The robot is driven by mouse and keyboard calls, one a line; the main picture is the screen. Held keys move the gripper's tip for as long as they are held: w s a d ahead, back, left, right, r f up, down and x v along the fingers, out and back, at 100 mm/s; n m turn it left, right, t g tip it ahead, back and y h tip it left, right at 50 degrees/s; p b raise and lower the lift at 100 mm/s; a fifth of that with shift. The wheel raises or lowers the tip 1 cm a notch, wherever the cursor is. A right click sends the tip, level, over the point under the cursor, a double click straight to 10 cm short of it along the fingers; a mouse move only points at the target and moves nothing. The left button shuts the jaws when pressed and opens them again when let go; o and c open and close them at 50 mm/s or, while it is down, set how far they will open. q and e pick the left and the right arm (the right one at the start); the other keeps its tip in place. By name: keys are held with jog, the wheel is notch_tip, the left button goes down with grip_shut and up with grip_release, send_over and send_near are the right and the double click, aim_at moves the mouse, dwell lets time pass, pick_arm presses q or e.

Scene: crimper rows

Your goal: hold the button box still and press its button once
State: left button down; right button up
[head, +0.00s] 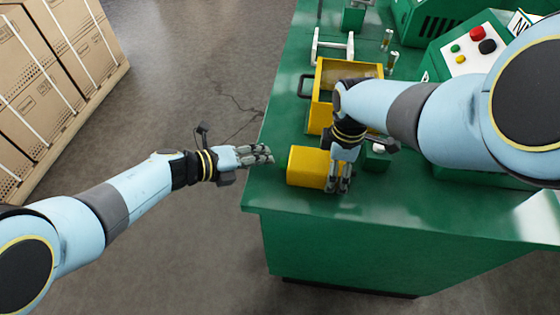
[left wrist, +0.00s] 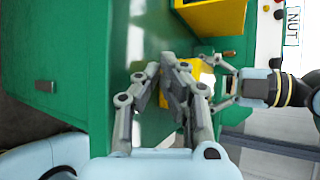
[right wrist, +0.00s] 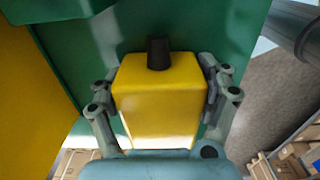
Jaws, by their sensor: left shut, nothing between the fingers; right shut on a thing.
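The yellow button box (head: 307,166) lies on the green bench top near its front left edge. My right gripper (head: 340,186) is shut on the box, with a finger on either side of it in the right wrist view (right wrist: 160,88). There a dark cylindrical knob (right wrist: 158,53), which looks like the button, stands out from the box's far end; the knob does not show in the head view. My left gripper (head: 268,154) is shut and empty, just left of the box, with a small gap between. In the left wrist view its fingers partly hide the box (left wrist: 203,70).
A yellow open bin (head: 322,118) stands behind the box on the bench (head: 272,194). A control panel (head: 466,49) with coloured buttons is at the back right. Cardboard boxes (head: 55,85) are stacked at the far left. The floor left of the bench is clear.

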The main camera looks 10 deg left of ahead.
pick_arm(q)
jog(key=shift+d, duration=0.1)
pick_arm(e)
jog(key=shift+s+f, duration=0.1)
jog(key=shift+s, duration=0.05)
pick_arm(q)
jog(key=shift+d, duration=0.35)
jog(key=shift+d, duration=0.7)
dwell(0.9)
jog(key=shift+a, duration=1.1)
jog(key=a, duration=0.5)
dwell(3.0)
